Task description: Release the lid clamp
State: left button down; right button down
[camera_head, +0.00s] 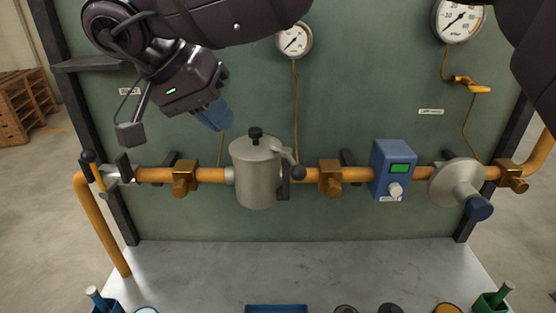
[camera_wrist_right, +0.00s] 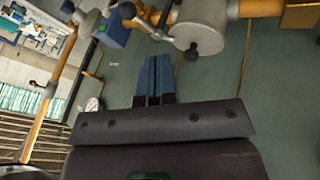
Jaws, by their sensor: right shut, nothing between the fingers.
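The grey canister (camera_head: 258,178) sits in the orange pipe line and has a lid with a black knob (camera_head: 255,135). My left gripper is out of view.
A valve with a yellow handle (camera_head: 97,175) is at left. Gauges (camera_head: 294,40) hang above. The counter (camera_head: 300,270) below the pipe is mostly clear behind its front items.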

dwell(0.3)
pick_arm(q)
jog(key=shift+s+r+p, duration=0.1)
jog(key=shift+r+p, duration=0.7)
jog(key=shift+p, duration=0.15)
pick_arm(e)
jog(key=w+d+f, duration=0.2)
jog(key=d+f, duration=0.6)
jog(key=f, duration=0.1)
jog(key=shift+d, duration=0.35)
